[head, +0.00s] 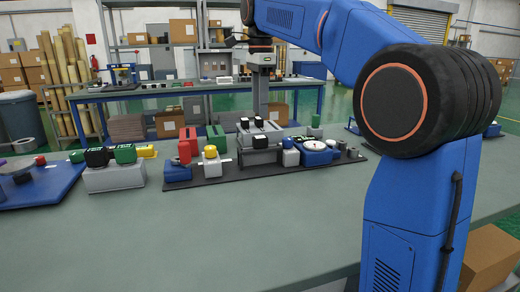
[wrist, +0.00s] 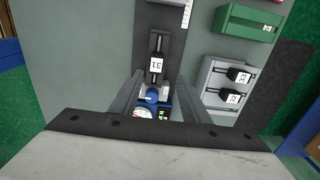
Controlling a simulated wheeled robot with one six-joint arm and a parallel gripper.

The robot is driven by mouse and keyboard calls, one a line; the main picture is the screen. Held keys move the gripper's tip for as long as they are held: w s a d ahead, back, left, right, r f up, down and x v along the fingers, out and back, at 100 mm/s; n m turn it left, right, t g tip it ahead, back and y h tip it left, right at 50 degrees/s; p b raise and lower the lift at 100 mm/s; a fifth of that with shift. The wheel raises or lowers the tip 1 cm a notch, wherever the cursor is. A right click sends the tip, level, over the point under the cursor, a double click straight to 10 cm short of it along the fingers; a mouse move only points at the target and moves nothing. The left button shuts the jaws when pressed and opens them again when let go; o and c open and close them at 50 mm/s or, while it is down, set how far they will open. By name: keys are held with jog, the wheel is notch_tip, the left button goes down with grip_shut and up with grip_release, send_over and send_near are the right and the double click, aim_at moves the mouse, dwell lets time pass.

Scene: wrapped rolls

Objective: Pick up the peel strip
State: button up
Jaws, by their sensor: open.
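My gripper (wrist: 158,82) is open in the wrist view, its two grey fingers apart with nothing held between them. Below and between the fingers show a blue knob (wrist: 152,95) and a white dial (wrist: 142,112) on a blue base. I cannot identify the peel strip with certainty; a small pale strip (head: 226,160) sticks out beside a yellow-topped fixture (head: 210,153).
The dial fixture (head: 318,147) stands at the mat's right part. A red fixture (head: 184,151) is at its left. A grey block with black and green pieces (head: 114,177) and a blue tray (head: 40,185) stand further left. The front of the table (head: 220,230) is clear.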

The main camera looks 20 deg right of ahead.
aim_at(260, 137)
notch_tip(260, 137, down, 3)
jog(key=shift+f, duration=0.2)
jog(key=shift+s+a+f, duration=0.1)
jog(key=shift+s+f, duration=0.1)
jog(key=shift+f, duration=1.1)
jog(key=shift+s+f, duration=0.2)
jog(key=shift+f, duration=1.05)
grip_shut()
